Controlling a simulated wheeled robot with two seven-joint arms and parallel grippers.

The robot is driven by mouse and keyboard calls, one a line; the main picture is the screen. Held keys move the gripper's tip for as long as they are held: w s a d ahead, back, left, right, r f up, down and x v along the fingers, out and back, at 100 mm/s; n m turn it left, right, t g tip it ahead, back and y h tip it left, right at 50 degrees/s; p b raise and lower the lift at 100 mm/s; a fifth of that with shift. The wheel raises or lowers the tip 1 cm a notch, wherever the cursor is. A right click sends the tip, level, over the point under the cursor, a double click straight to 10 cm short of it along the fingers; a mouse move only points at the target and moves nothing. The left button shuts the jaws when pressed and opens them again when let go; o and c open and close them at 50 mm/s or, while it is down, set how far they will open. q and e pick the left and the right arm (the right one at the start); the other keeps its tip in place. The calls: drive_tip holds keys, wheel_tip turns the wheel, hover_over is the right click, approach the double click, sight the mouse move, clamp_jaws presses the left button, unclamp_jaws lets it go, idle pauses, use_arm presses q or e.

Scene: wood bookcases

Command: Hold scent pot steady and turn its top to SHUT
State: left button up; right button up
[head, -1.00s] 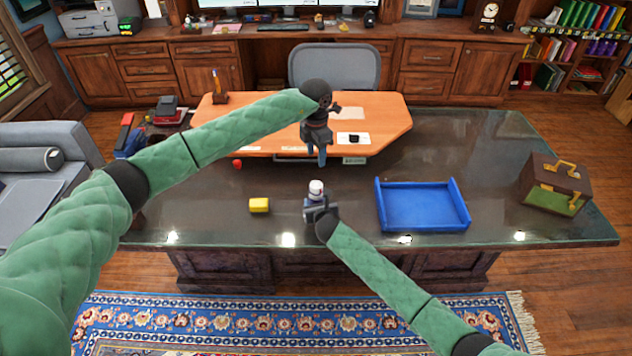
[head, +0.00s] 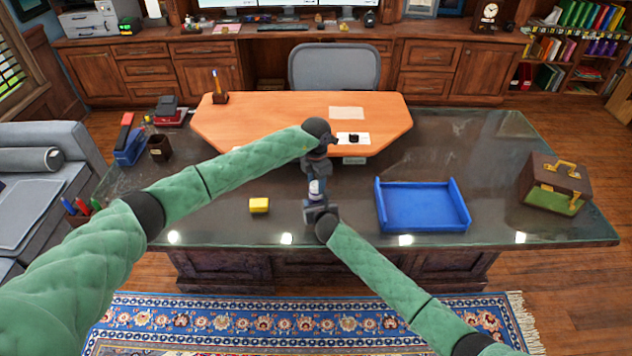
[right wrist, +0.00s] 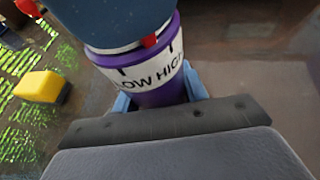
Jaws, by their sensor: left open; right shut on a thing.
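The scent pot (head: 314,189) stands upright near the front edge of the dark desk. In the right wrist view the pot (right wrist: 165,92) has a purple body and a white band reading "LOW HIGH". A blue-grey part with a red mark sits above the band; I take it for the top. My right gripper (head: 318,209) is shut on the pot's lower body, with blue fingers on either side. My left gripper (head: 315,178) is open, pointing down directly over the pot's top. I cannot tell whether its fingers touch it. The word SHUT is not visible.
A yellow block (head: 259,205) lies left of the pot. An open blue tray (head: 423,227) is to the right, and a brown case (head: 556,183) farther right. An orange desk pad (head: 255,127) lies behind.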

use_arm(q)
drive_tip(key=shift+f, duration=0.25)
drive_tip(key=c, duration=0.7)
drive_tip(key=shift+m, duration=0.4)
drive_tip(key=m, duration=0.3)
drive_tip(key=shift+m, duration=0.4)
drive_tip(key=m, duration=0.4)
drive_tip(key=shift+m, duration=0.3)
drive_tip(key=m, duration=0.4)
drive_tip(key=shift+w, duration=0.1)
drive_tip(key=shift+m, duration=2.5)
